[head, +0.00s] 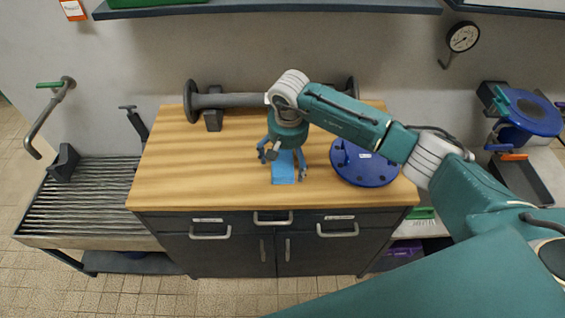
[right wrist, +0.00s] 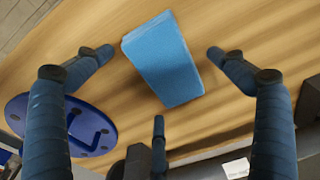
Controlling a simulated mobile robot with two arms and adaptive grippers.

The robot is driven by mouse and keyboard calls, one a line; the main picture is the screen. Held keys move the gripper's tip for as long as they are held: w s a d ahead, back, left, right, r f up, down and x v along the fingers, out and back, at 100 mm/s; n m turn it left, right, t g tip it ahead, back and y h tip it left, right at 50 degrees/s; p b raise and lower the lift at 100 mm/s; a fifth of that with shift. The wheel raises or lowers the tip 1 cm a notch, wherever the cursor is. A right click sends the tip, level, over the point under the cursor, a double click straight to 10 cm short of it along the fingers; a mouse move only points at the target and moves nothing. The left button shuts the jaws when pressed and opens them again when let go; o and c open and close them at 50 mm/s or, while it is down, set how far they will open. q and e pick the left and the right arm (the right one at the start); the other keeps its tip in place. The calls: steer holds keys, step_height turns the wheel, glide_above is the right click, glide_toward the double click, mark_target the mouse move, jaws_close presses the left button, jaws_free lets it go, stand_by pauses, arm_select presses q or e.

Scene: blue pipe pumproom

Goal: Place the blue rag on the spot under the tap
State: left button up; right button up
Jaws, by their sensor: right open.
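The blue rag (head: 283,172) lies folded on the wooden top of the workbench, below my right gripper (head: 282,165). In the right wrist view the rag (right wrist: 163,60) lies between the spread fingers of my right gripper (right wrist: 158,75), which is open and empty. The fingers look apart from the rag. The tap (head: 46,120) is a grey bent pipe with a green handle on the wall at left. Below it is a ribbed grey drain surface (head: 85,205). No marked spot stands out there. My left gripper is out of view.
A round blue flange cover (head: 362,165) lies on the bench right of the rag; it also shows in the right wrist view (right wrist: 60,125). A grey flanged pipe (head: 240,100) lies along the back. The wooden top (head: 180,175) is clear at left. Shelves overhang the back wall.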

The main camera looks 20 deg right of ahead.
mark_target(287, 162)
steer(key=c, duration=1.1)
steer(key=shift+c, duration=1.3)
steer(key=shift+r, duration=0.1)
steer(key=shift+c, duration=0.2)
steer(key=shift+r, duration=0.2)
step_height(287, 162, up, 19)
steer(key=b, duration=0.5)
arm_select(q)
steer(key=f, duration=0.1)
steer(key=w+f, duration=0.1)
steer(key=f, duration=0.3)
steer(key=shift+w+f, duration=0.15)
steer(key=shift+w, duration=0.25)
arm_select(e)
steer(key=s+f+n, duration=0.2)
steer(key=s+n, duration=0.1)
steer(key=s, duration=1.4)
steer(key=shift+d+f, duration=0.3)
steer(key=shift+d, duration=0.05)
steer(key=shift+w, duration=0.1)
